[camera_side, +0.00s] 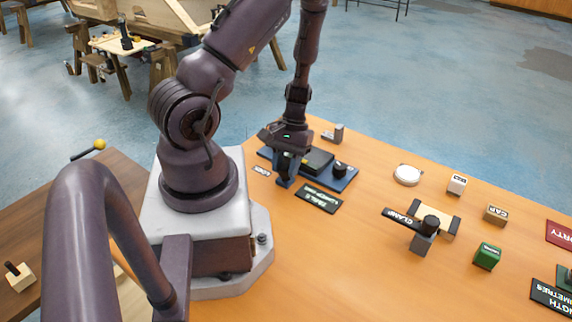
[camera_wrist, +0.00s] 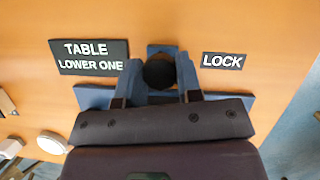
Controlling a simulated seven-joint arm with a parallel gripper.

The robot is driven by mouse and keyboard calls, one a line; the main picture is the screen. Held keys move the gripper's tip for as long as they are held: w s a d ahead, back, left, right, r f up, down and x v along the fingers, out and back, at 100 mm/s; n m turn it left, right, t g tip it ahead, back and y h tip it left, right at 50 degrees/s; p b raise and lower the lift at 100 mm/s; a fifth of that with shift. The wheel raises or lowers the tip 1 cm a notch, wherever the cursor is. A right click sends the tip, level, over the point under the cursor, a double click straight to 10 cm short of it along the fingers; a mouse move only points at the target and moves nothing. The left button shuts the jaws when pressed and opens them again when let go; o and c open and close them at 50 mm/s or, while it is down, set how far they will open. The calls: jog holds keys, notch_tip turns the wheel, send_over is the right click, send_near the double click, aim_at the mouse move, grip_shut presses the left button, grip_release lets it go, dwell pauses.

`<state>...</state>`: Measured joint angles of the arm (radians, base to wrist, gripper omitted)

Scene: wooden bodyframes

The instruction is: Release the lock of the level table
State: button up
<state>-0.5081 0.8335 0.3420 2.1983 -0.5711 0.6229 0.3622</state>
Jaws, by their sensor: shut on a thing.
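The level table (camera_side: 346,183) is a blue base with a dark block (camera_side: 317,160) and a black knob (camera_side: 340,168) on top. Parts of the blue base also show in the wrist view (camera_wrist: 95,98). My gripper (camera_side: 285,176) is down at the base's left end, beside the small LOCK label (camera_side: 261,170). In the wrist view my gripper (camera_wrist: 159,74) has one blue finger on each side of a dark round lock knob (camera_wrist: 159,73), shut on it. The LOCK label (camera_wrist: 222,61) is right of it. In the side view the fingers hide this knob.
A TABLE LOWER ONE sign (camera_wrist: 90,57) lies in front of the base. A grey bracket (camera_side: 335,134) stands behind it. To the right are a white disc (camera_side: 407,174), a clamp (camera_side: 425,232) and small labelled blocks. The orange tabletop in front is clear.

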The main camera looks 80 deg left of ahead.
jog(key=n+t, duration=0.1)
jog(key=n, duration=0.2)
jog(key=n+t, duration=0.1)
jog(key=n, duration=0.2)
jog(key=shift+a+n+t+h, duration=0.1)
jog(key=shift+n+t+h, duration=0.2)
dwell(0.4)
jog(key=o, duration=0.9)
jog(key=shift+o, duration=0.2)
jog(key=v, duration=1.3)
jog(key=shift+s, duration=0.1)
